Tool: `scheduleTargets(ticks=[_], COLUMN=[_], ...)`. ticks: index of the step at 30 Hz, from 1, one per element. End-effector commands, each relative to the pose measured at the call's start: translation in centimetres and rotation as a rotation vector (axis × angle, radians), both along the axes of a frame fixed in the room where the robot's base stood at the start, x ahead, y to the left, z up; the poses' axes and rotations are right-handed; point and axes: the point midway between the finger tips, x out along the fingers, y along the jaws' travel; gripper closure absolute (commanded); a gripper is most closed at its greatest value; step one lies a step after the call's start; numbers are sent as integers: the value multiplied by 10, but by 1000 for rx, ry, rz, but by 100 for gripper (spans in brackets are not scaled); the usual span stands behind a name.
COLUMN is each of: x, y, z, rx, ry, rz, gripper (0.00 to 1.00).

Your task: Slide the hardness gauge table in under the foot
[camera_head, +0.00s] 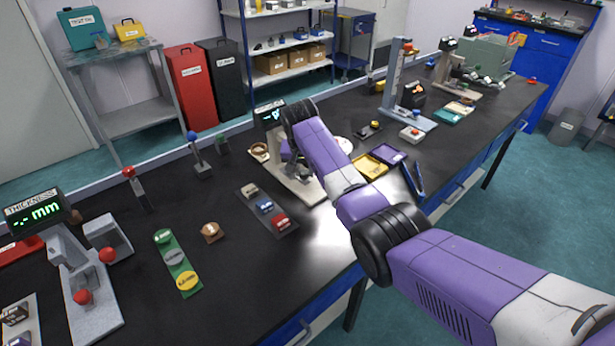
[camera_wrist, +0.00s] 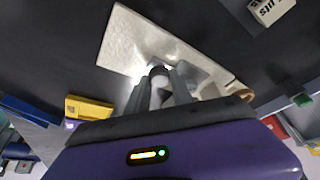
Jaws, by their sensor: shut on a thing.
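The hardness gauge stands at the middle of the bench in the head view. Its dark display (camera_head: 268,114) with green digits shows left of my wrist, and its pale base plate (camera_head: 308,188) shows below. The base plate (camera_wrist: 140,40) also shows in the wrist view. My gripper (camera_wrist: 160,88) is low over the plate, its two grey fingers shut on a small rounded grey knob (camera_wrist: 159,76). The knob seems to belong to the sliding table, but the table's outline is mostly hidden by my fingers. The foot cannot be made out; my arm covers that part in the head view.
Left of the gauge is a dark tray with labelled blocks (camera_head: 265,207). A yellow tray (camera_head: 370,166) and a purple tray (camera_head: 391,153) lie to the right. A green strip with discs (camera_head: 178,262) and the thickness gauge (camera_head: 75,265) are farther left.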

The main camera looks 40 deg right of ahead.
Motion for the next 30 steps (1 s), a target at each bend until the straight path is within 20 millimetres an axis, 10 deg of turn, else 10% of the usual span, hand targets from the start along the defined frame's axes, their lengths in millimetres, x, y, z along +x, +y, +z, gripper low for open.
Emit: scheduleTargets(ticks=[8,9,12,30], x=[2,2,2,-6], y=[-3,-2,-2,8], z=[1,1,1,30], rx=[-4,-5,-4,-1], ry=[-8,-9,-9,-11], rz=[-1,-1,0,3], gripper=[100,66,50,50])
